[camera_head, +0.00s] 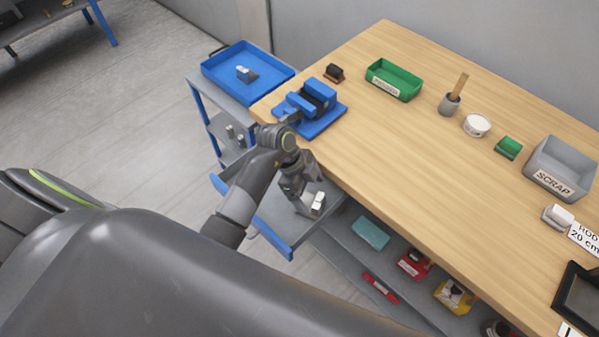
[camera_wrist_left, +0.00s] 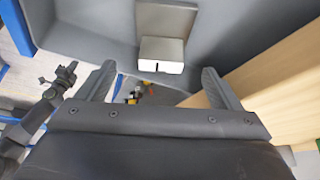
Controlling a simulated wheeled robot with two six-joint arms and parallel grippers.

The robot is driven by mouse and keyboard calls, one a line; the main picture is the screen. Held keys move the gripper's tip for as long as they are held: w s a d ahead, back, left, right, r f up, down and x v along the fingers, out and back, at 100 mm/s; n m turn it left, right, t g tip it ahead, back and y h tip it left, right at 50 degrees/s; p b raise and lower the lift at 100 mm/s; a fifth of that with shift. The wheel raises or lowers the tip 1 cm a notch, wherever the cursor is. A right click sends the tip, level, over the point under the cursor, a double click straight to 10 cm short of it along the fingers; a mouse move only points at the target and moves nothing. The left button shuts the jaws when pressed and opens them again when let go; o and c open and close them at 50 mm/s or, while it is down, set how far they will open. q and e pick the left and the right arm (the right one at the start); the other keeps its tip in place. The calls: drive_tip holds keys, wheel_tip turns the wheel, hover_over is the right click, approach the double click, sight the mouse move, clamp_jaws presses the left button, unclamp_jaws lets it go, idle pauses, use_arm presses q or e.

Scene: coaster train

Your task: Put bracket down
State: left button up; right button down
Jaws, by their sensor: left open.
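My left gripper (camera_head: 308,203) is low over a grey drawer with blue edging (camera_head: 285,228), below the bench front. The left wrist view shows its two fingers (camera_wrist_left: 160,84) wide apart, with nothing clamped between them. A pale metal bracket (camera_wrist_left: 162,53) with a flat upright face and a grey plate behind it lies in the grey drawer (camera_wrist_left: 90,25), just beyond the fingertips. Its pale part (camera_head: 318,199) also shows at the gripper in the head view, partly hidden by the fingers. I cannot tell whether a finger touches it. My right gripper is in neither view.
A wooden bench (camera_head: 400,140) holds a blue vise (camera_head: 308,106), a green bin (camera_head: 393,80) and a grey scrap bin (camera_head: 560,168). A blue tray (camera_head: 222,68) with a small metal part stands on a cart. A lower shelf (camera_head: 345,240) holds several boxes.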

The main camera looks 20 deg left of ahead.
use_arm(q)
drive_tip(key=b+v, duration=0.1)
drive_tip(key=v, duration=0.7)
drive_tip(key=shift+a+r, duration=0.2)
drive_tip(key=shift+r, duration=0.15)
